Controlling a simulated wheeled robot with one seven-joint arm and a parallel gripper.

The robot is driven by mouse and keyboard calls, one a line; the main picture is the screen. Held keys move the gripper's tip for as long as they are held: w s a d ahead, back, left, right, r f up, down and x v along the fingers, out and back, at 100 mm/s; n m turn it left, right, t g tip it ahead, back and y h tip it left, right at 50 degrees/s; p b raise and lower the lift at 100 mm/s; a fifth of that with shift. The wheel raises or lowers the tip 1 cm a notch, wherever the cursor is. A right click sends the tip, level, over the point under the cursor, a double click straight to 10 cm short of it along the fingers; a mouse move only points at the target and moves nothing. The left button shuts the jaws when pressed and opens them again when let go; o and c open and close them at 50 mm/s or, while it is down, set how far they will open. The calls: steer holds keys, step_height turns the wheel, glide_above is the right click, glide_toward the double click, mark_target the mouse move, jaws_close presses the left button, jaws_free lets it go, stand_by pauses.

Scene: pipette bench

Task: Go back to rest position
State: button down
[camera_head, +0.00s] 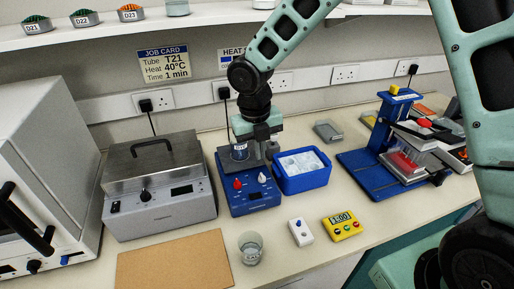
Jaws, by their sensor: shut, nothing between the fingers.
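My gripper (260,158) hangs from my arm over the blue heat block (249,203) in the middle of the bench. Its fingers point down behind and beside a small tube or vial (240,151) on top of the block. The fingers are shut with nothing between them. The fingertips are partly lost against the block, and I cannot tell whether they touch it. The block has a red knob, a white knob and a small display on its front.
A blue tub of ice (301,172) stands close right of the block. A steel water bath (160,185) stands left. A beaker (251,248), white device (300,232) and yellow timer (342,226) are in front. A blue stand (380,170) is at right. A shelf (110,33) runs above.

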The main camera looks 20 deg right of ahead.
steer(key=s+a+m+y+b, duration=0.1)
steer(key=s+a+m+b, duration=0.2)
steer(key=s+m, duration=2.3)
steer(key=m+b, duration=0.2)
steer(key=b, duration=0.3)
steer(key=shift+a+y+b, duration=0.25)
steer(key=shift+y+b, duration=0.05)
